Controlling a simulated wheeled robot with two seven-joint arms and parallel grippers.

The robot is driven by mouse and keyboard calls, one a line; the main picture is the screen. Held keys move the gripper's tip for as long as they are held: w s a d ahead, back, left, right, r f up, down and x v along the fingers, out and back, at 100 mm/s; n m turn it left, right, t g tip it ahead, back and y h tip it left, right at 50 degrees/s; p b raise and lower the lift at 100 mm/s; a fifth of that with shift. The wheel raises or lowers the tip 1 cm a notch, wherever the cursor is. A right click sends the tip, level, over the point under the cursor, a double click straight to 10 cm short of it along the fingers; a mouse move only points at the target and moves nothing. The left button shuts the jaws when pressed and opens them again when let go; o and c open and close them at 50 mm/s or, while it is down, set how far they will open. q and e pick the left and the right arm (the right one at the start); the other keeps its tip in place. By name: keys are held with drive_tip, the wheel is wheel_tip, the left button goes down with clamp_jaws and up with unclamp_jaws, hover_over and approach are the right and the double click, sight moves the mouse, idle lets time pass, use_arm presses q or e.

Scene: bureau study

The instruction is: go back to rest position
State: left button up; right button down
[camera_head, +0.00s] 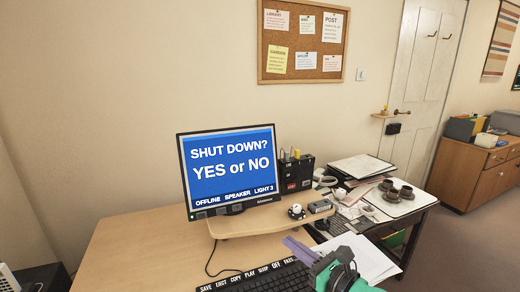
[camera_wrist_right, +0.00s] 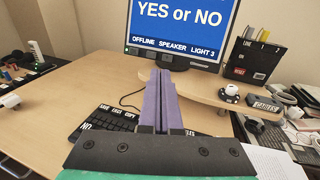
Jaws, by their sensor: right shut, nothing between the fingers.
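My right gripper (camera_head: 290,241) comes in at the bottom of the head view, over the right end of the black keyboard (camera_head: 258,281). Its purple fingers are pressed together and empty. In the right wrist view the shut fingers (camera_wrist_right: 160,75) point forward over the desk toward the monitor. My left gripper does not show. The monitor (camera_head: 231,168) reads "SHUT DOWN? YES or NO" on blue, with "OFFLINE SPEAKER LIGHT 3" below.
A raised wooden shelf (camera_head: 262,222) under the monitor holds a small white-topped device (camera_head: 296,212). A black box (camera_head: 295,173) stands behind it. Papers and dark cups (camera_head: 406,191) lie on the side table at right. The desk's left part (camera_head: 140,255) is clear.

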drive_tip(key=s+d+r+m+t+h, duration=0.1)
drive_tip(key=d+r+m+t+h, duration=0.35)
drive_tip(key=m, duration=0.65)
drive_tip(key=d+r+m+t+h, duration=0.1)
drive_tip(key=d+m+t+h, duration=0.1)
drive_tip(key=d+m+h, duration=0.5)
drive_tip(key=s+d+f+m+g+h, duration=0.5)
drive_tip(key=d+f+m, duration=0.45)
drive_tip(key=m, duration=0.65)
drive_tip(key=s+a+f+m+g+y, duration=0.35)
drive_tip(key=s+f+g, duration=0.25)
drive_tip(key=s+f, duration=0.2)
drive_tip(key=s+a+f+m+g+y, duration=0.35)
drive_tip(key=s+f+g, duration=0.25)
drive_tip(key=s+f, duration=0.25)
wheel_tip(320, 180, down, 22)
drive_tip(key=s+r, duration=0.1)
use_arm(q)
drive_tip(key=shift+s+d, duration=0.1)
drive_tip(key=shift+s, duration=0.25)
use_arm(e)
drive_tip(key=s+d+f+g, duration=0.1)
drive_tip(key=s+d+f, duration=0.1)
drive_tip(key=s+f, duration=0.6)
drive_tip(key=s+d+f+g, duration=0.1)
drive_tip(key=s+f, duration=0.8)
drive_tip(key=s, duration=0.1)
drive_tip(key=shift+d+h, duration=0.4)
drive_tip(key=shift+h, duration=0.05)
